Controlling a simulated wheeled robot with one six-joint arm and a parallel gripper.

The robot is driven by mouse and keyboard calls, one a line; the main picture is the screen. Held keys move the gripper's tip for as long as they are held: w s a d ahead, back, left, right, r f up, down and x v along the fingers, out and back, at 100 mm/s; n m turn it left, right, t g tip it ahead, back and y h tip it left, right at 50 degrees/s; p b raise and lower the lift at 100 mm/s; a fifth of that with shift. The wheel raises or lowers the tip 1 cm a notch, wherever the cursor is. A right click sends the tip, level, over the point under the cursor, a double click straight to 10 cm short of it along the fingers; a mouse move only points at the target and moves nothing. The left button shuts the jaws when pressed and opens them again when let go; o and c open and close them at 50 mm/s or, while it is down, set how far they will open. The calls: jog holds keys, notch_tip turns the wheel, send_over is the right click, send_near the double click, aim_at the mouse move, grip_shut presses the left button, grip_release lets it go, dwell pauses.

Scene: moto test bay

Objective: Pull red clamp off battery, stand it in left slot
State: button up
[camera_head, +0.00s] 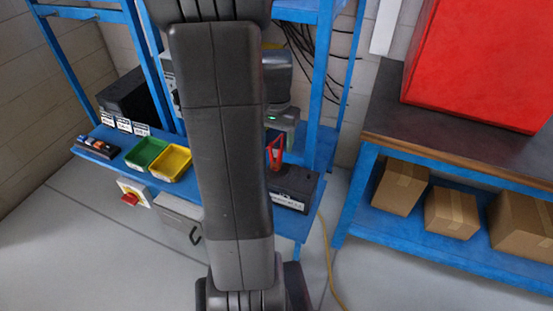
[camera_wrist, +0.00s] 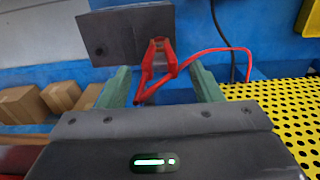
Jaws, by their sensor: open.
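The red clamp (camera_wrist: 156,68) shows in the wrist view with its jaw end against the dark battery (camera_wrist: 112,35). Its handles spread toward me and a red cable loops off to the right. My gripper (camera_wrist: 160,78) is open, with one green finger on each side of the clamp and visible gaps between. In the head view the clamp (camera_head: 275,152) stands up from the top of the battery (camera_head: 296,190), just below my gripper (camera_head: 281,128). My arm hides the middle of the bench there. I cannot make out the left slot.
A green bin (camera_head: 146,153) and a yellow bin (camera_head: 171,162) sit on the blue bench, left of my arm. A black case (camera_head: 135,95) with white labels stands behind. Blue uprights frame the bench. A workbench (camera_head: 440,131) with a red cabinet stands right.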

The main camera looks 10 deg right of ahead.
aim_at(276, 157)
notch_tip(276, 157, down, 7)
jog(key=b, duration=0.4)
jog(key=shift+r, duration=0.1)
jog(key=shift+c, duration=0.2)
dwell(0.9)
grip_shut()
jog(key=shift+r+p, duration=2.35)
jog(key=shift+r, duration=0.7)
jog(key=shift+r+p, duration=2.05)
jog(key=shift+r, duration=0.45)
jog(key=shift+f, duration=0.1)
